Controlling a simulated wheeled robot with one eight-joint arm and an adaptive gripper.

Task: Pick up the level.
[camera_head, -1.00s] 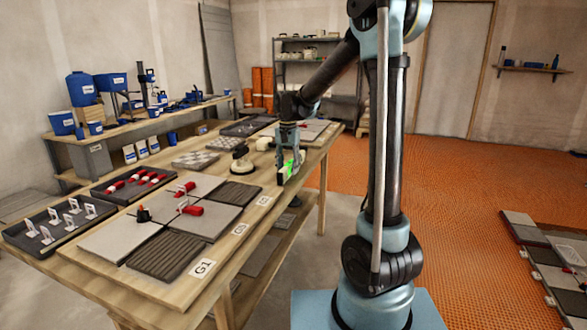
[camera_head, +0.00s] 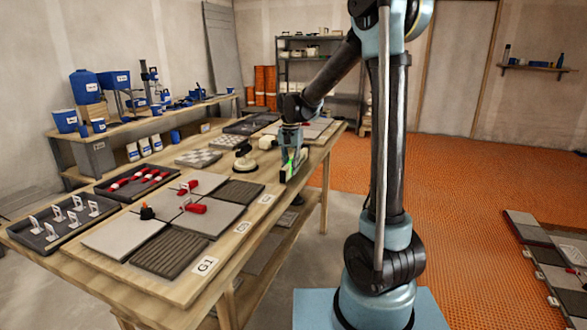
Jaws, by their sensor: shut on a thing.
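The level (camera_head: 296,168) is a short dark bar with a bright green part, near the right edge of the wooden worktable (camera_head: 228,246). My gripper (camera_head: 291,155) points down over it and is shut on it. The fingers cover part of the level. I cannot tell whether its underside touches the tabletop or is slightly above it.
Grey and dark ribbed tiles (camera_head: 170,252) with red pieces lie at the table's front. Trays with white clips (camera_head: 62,222) and red pieces (camera_head: 137,181) are at the left. A round-based tool (camera_head: 244,162) stands just left of my gripper. Orange flooring (camera_head: 460,220) spreads to the right.

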